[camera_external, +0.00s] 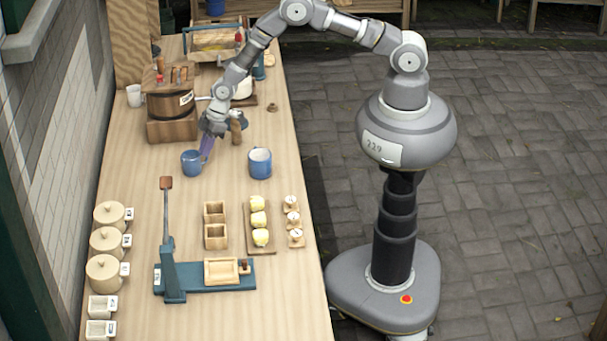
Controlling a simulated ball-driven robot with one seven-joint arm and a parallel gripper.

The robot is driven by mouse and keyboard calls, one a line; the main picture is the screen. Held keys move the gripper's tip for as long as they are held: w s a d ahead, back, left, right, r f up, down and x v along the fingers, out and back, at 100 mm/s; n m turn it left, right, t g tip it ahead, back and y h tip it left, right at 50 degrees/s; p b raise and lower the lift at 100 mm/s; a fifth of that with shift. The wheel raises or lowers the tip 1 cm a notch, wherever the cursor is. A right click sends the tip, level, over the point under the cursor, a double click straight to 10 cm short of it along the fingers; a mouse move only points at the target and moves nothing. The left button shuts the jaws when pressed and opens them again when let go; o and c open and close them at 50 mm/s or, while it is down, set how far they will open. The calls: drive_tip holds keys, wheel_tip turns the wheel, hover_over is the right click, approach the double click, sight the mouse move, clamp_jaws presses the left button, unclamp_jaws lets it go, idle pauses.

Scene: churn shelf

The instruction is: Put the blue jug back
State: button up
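Two blue vessels stand on the wooden table, and I cannot tell for certain which is the jug. A smaller blue vessel (190,163) stands left of the middle. A larger blue mug-like vessel (260,165) with a pale inside stands upright to its right. My gripper (205,156) points down at the right side of the smaller vessel. Its fingers look to be at or against that vessel's rim; the view is too small to show whether they grip it. The larger vessel is apart from my gripper.
Behind my gripper stand a wooden barrel churn (172,104), a white mug (134,95) and a brown bottle-like item (236,130). In front are a blue lever press (172,270), small wooden boxes (215,237) and a board of yellow pieces (259,246). Lidded pots (107,240) line the left edge.

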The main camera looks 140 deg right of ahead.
drive_tip(key=o, duration=0.5)
drive_tip(key=shift+c, duration=0.2)
drive_tip(key=shift+r, duration=0.1)
